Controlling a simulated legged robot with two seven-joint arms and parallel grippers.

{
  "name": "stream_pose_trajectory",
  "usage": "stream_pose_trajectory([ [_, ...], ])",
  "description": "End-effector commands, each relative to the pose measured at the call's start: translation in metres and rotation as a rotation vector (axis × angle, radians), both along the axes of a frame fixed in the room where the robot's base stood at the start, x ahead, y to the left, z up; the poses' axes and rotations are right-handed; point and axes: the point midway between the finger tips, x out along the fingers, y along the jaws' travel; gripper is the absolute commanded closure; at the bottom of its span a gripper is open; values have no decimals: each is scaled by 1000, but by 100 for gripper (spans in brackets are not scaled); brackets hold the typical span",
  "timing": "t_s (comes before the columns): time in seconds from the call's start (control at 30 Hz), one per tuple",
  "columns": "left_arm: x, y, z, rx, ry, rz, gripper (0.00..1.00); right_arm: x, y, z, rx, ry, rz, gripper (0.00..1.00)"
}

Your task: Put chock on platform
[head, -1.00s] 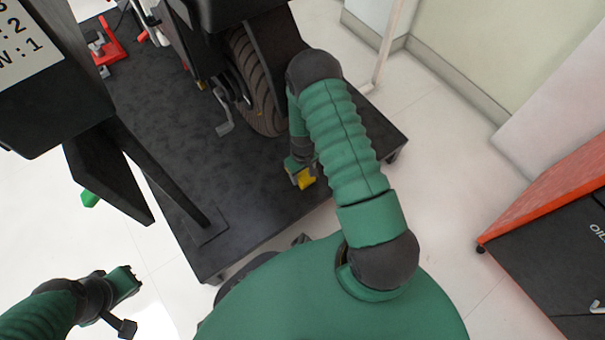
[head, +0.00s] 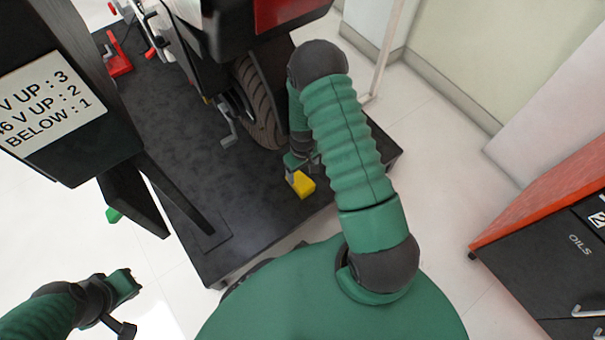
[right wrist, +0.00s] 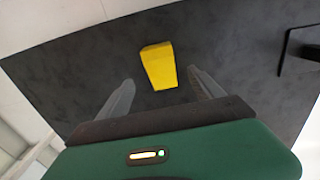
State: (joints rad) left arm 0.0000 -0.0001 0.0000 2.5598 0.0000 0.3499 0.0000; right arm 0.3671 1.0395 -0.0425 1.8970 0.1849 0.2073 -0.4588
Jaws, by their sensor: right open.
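The yellow chock (head: 301,185) is on the black platform (head: 165,110), near its front right edge and close to the wheel. In the right wrist view the chock (right wrist: 158,66) lies on the dark platform surface (right wrist: 225,50), just beyond and between the two spread fingers. My right gripper (right wrist: 158,88) is open and empty; in the head view the right gripper (head: 297,165) is just behind the chock, partly hidden by my arm. My left gripper (head: 130,283) is off the platform at the lower left; its finger opening is too small to tell.
A vehicle with a black tyre (head: 258,105) stands on the platform. A dark post with a sign (head: 50,95) rises at the left. A red device (head: 117,55) sits at the platform's far left. A red-topped cabinet (head: 560,230) stands at the right, with clear floor between.

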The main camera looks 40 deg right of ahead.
Motion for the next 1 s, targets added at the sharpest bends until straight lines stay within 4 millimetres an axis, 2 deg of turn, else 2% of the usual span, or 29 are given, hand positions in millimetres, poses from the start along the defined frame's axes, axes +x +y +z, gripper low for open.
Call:
stream_pose_trajectory([
  [0.03, 0, 0, 9, 0, 0, 0, 100, 0, 0, 12, 0, 0, 0, 24],
  [0.17, 0, 0, 11, 0, 0, 0, 100, 2, 2, 24, 0, -4, 2, 24],
  [0.23, 0, 0, 11, 0, 0, 0, 100, 7, 11, 45, -3, -21, 10, 24],
  [0.27, 0, 0, 10, 0, 1, 0, 100, 10, 18, 58, -6, -32, 16, 24],
  [0.33, 0, 0, 10, 0, 1, 0, 100, 15, 40, 99, -10, -66, 32, 24],
  [0.4, 0, 0, 10, 0, 1, 0, 100, 10, 69, 145, -14, -103, 51, 24],
  [0.5, 0, 0, 10, 0, 0, 0, 100, -10, 107, 200, -15, -155, 78, 24],
  [0.6, 0, 0, 9, 0, 0, 0, 100, -36, 133, 235, -14, -196, 98, 24],
  [0.7, 0, 0, 9, 0, 1, 0, 100, -54, 147, 251, -14, -221, 108, 24],
  [0.77, 0, 0, 10, 0, 0, 0, 100, -60, 150, 255, -13, -228, 111, 24],
  [1.0, 0, 0, 10, 0, 0, 0, 100, -63, 151, 256, -13, -228, 110, 24],
])
